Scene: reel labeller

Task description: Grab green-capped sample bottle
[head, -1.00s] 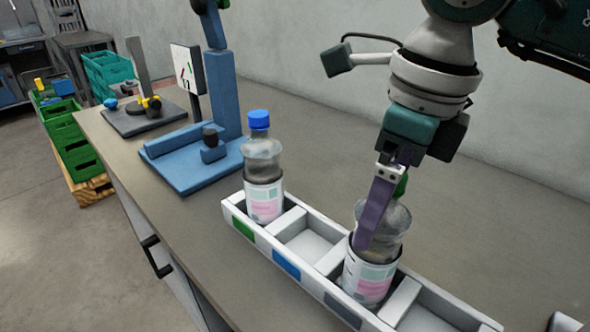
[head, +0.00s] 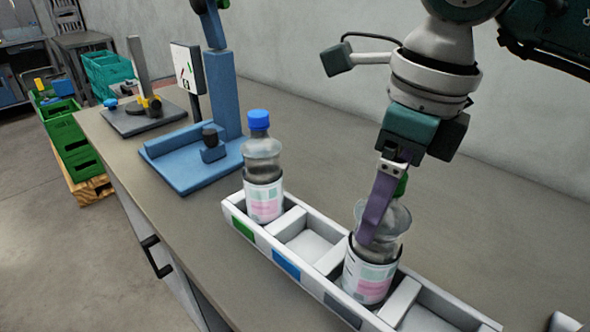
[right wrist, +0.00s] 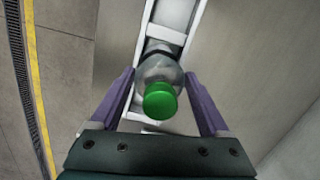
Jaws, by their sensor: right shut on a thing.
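The green-capped sample bottle (head: 374,262) stands upright in a compartment of the white rack (head: 310,243). It is clear, with a pink and green label; its green cap is partly hidden behind my gripper in the head view. In the right wrist view its green cap (right wrist: 160,100) lies between the two purple fingers. My right gripper (head: 376,222) comes down from above and is shut on the bottle's upper body, a finger on each side. My left gripper is not in view.
A blue-capped bottle (head: 263,170) stands in the rack's far-left compartment. The compartment between the bottles is empty. A blue labelling stand (head: 195,150) is behind the rack at the left. The bench (head: 480,215) is clear to the right.

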